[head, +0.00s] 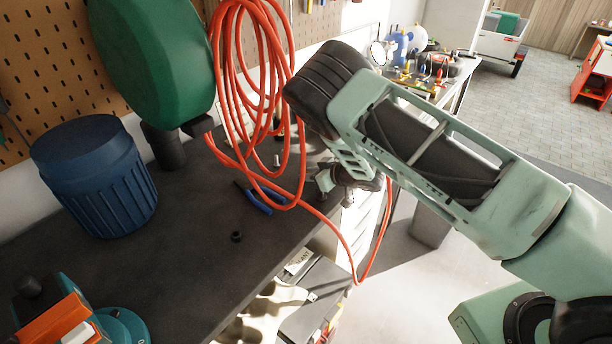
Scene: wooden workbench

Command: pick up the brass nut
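A small dark, ring-like piece (237,236) lies on the dark benchtop near its front edge. It has a nut's shape, but no brass colour shows, so I cannot tell if it is the brass nut. My gripper (326,181) is low over the right part of the bench, beyond and to the right of this piece. My own arm and the orange hose partly hide it, and its fingers are not clear. I cannot see whether it holds anything.
An orange hose (244,95) hangs in loops before my gripper and trails over the bench edge. Blue-handled pliers (258,203) and a small upright metal piece (276,160) are near it. A blue ribbed container (97,180) stands left. Bare benchtop (190,250) surrounds the ring-like piece.

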